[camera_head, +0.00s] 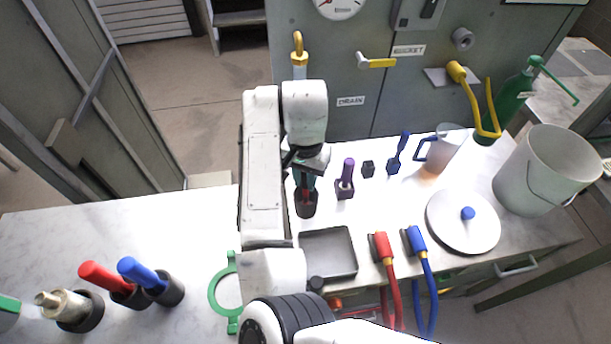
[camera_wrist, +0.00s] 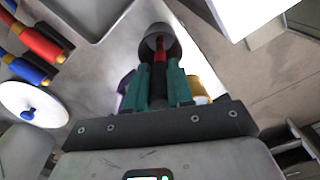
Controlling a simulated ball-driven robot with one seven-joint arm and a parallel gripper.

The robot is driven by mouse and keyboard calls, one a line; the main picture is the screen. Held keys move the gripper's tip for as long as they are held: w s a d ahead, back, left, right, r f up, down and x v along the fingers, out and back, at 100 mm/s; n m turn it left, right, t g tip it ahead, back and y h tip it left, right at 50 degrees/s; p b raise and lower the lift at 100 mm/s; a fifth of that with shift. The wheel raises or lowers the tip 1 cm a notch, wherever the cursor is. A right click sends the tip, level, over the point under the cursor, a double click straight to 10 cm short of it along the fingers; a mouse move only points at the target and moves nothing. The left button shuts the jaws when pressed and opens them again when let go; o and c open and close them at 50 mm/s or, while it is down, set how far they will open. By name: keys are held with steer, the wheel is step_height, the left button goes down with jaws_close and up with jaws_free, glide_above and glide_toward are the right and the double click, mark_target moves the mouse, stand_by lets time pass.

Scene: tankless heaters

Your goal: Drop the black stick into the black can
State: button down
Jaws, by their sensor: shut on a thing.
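My gripper (camera_head: 304,184), with green fingers, is shut on a stick (camera_wrist: 158,80) that looks black between the fingers and red towards its far end. The gripper also shows in the wrist view (camera_wrist: 157,88). A small black can (camera_head: 306,207) stands on the white counter directly below my gripper. In the wrist view the can (camera_wrist: 158,36) is just beyond the fingertips, and the red end of the stick overlaps its mouth. I cannot tell how deep the stick's end is in the can. My fingers partly hide the stick in the head view.
A purple-handled tool in a holder (camera_head: 345,184) stands close right of the can. A grey tray (camera_head: 328,253) is in front. Red (camera_head: 382,250) and blue (camera_head: 416,242) cable handles, a white lid (camera_head: 463,232) and a bucket (camera_head: 543,172) are farther right. The left counter has free room.

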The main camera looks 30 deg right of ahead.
steer(key=c, duration=0.9)
jaws_free()
steer(key=shift+r+p, duration=0.15)
steer(key=shift+p, duration=0.25)
steer(key=shift+a, duration=0.1)
